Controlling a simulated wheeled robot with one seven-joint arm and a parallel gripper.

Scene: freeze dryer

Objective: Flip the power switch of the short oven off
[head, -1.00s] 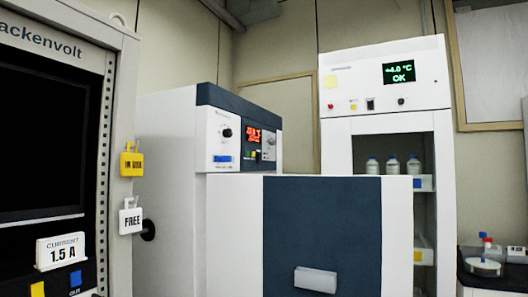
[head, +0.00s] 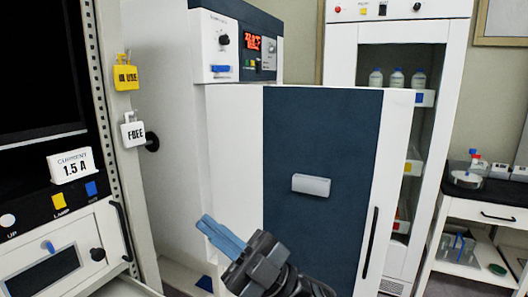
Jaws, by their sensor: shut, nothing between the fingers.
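A white cabinet with a dark blue door (head: 335,130) stands in the middle of the head view. Its top control panel has a black knob (head: 223,40), a lit red display (head: 252,42) and small controls beside it, too small to tell which is a power switch. Nothing readable marks this cabinet as the short oven. My gripper (head: 205,222) is low in front of the cabinet, below its panel and apart from it in the picture. Its blue fingers are together, pointing up and left, with nothing held.
A tall glass-doored cabinet (head: 463,30) stands behind right. A white side table (head: 492,212) stands at far right.

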